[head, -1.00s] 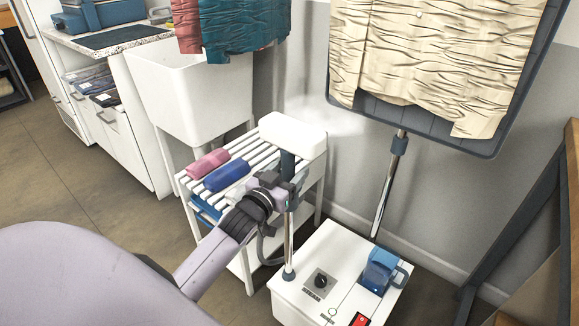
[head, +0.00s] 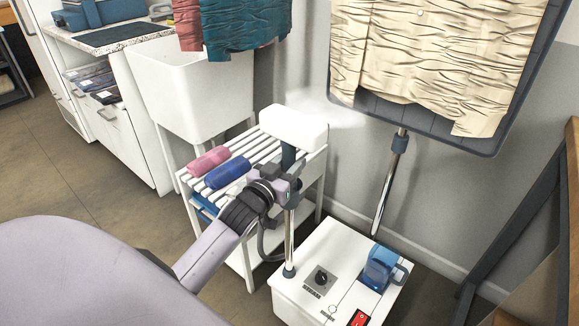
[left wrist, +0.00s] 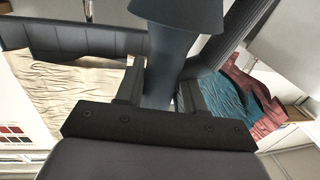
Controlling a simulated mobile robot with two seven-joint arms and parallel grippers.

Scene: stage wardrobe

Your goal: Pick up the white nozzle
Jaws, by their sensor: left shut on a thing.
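The white nozzle (head: 294,127) has a broad white head on a dark blue handle and is upright in the head view. My left gripper (head: 290,184) is shut on its handle, just below the head. In the left wrist view the dark handle (left wrist: 160,85) stands between my two fingers (left wrist: 160,95); the white head does not show there. A chrome pole (head: 289,240) rises from the white steamer base (head: 335,245) to just under the gripper. Whether handle and pole touch is hidden by the gripper. My right gripper is not in view.
A slatted white rack (head: 265,150) behind the gripper holds a pink roll (head: 208,160) and a blue roll (head: 228,174). A cream cloth (head: 430,60) hangs on a dark board at right. A white sink (head: 205,100) stands at back left. Floor at left is clear.

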